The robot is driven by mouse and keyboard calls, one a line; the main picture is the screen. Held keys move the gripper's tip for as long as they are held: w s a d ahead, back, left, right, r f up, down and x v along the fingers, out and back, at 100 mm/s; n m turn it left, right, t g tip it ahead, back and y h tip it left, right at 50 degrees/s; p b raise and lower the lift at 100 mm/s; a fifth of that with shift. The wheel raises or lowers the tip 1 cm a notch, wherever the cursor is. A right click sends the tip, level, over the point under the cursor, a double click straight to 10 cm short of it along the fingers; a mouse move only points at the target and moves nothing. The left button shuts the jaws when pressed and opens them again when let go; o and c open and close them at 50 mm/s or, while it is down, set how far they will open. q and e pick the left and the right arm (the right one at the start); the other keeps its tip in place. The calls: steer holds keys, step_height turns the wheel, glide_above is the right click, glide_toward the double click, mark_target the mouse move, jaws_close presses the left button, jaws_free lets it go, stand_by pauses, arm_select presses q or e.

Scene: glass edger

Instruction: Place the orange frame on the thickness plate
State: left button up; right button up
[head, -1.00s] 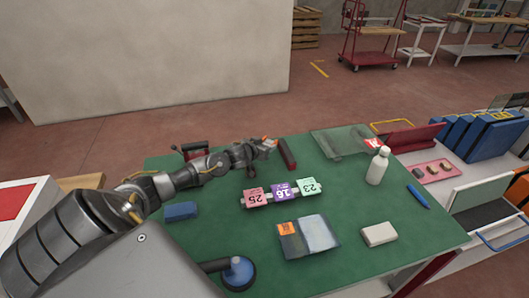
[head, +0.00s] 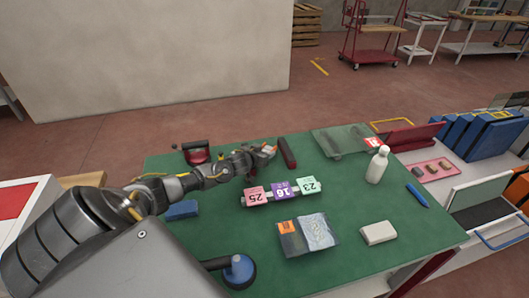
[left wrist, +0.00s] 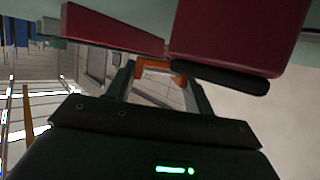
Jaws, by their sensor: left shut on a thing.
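My left gripper (head: 268,151) is over the back middle of the green table. In the left wrist view its fingers (left wrist: 160,85) are shut on the orange frame (left wrist: 160,66), which sits between the fingertips. In the head view the frame is too small and covered to make out clearly. Three numbered plates stand in a row nearer to me: a pink 25 plate (head: 256,196), a purple 16 plate (head: 283,191) and a green 23 plate (head: 308,185). The gripper is behind them and apart from them. My right gripper is not in view.
A dark red bar (head: 287,152) stands close right of the gripper. A red-based tool (head: 196,154) is behind the arm. A glass sheet (head: 340,141), white bottle (head: 378,166), blue block (head: 181,210), packet (head: 307,236), white block (head: 378,233) and suction cup (head: 239,271) surround the plates.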

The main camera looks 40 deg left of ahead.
arm_select(q)
steer(key=shift+f, duration=0.45)
steer(key=o, duration=1)
